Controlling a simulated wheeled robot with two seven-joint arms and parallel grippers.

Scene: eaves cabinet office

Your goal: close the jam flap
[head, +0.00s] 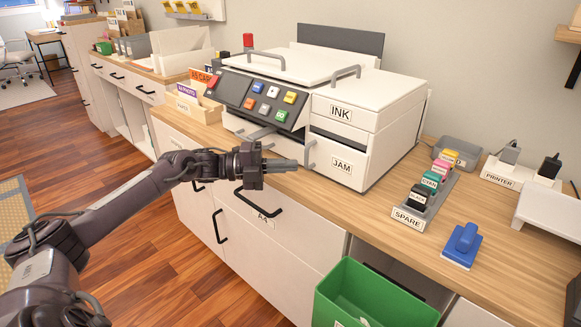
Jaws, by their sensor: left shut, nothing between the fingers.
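The printer (395,120) stands on the wooden counter. Its jam flap (330,172), labelled JAM, is the lower white panel at the front right, under the INK panel (360,117). A dark gap shows along the flap's top edge; I cannot tell how far the flap stands open. A grey upright handle (309,154) is at its left edge. My left gripper (292,163) is shut and empty, with its fingertips just left of the handle; I cannot tell if they touch it. My right gripper is not in view.
A grey rack (408,222) labelled SPARE with coloured cartridges and a blue stamp-like object (462,243) are on the counter at right. A green bin (372,297) stands below. A paper file box (200,108) is left of the printer. Cabinet handles jut out under the counter.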

